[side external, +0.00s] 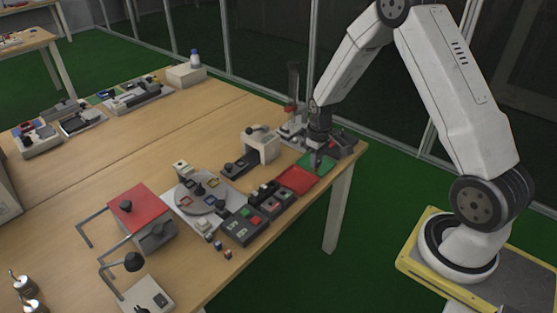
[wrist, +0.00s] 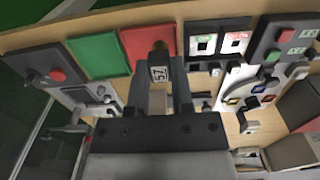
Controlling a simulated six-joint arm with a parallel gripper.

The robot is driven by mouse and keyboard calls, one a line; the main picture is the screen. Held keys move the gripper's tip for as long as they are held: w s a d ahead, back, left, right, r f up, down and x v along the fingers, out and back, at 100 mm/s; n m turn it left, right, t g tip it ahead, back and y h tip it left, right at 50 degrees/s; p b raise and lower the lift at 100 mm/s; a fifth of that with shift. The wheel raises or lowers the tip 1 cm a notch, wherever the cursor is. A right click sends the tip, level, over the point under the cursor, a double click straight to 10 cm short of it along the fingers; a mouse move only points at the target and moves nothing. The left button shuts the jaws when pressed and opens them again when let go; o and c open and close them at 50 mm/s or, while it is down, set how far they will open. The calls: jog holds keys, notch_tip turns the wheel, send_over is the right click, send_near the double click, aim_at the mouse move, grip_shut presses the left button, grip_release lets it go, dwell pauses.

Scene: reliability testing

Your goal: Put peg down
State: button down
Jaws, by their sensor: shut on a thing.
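My gripper (side external: 318,158) points down over the green pad near the right end of the table in the side view. In the wrist view, my gripper's two dark fingers (wrist: 160,62) are close together, shut on the peg. A small pale label marked with digits shows between the fingers. The fingers overlap the lower part of the red pad (wrist: 147,42) in the wrist view, with the green pad (wrist: 98,54) to its left. I cannot tell whether the peg touches a surface.
The red pad (side external: 296,180) lies beside the green pad (side external: 320,162) on the wooden table (side external: 120,165). Button boxes (side external: 243,226), a round dial plate (side external: 202,196) and a red-topped box (side external: 136,208) stand to the left. A grey fixture (side external: 292,127) stands close behind my gripper.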

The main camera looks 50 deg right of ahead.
jog(key=shift+w+d+f, duration=0.4)
jog(key=shift+w+f, duration=0.8)
jog(key=shift+w, duration=0.15)
jog(key=shift+w+d+f, duration=0.45)
jog(key=shift+w+f, duration=0.7)
jog(key=shift+w, duration=0.2)
jog(key=shift+w+d+f, duration=0.4)
jog(key=shift+w+f, duration=0.8)
jog(key=shift+w, duration=0.15)
jog(key=shift+f, duration=0.1)
jog(key=shift+w+f, duration=0.15)
jog(key=shift+w+d+f, duration=0.1)
jog(key=shift+f, duration=1.5)
jog(key=c, duration=0.5)
grip_release()
jog(key=shift+f, duration=0.1)
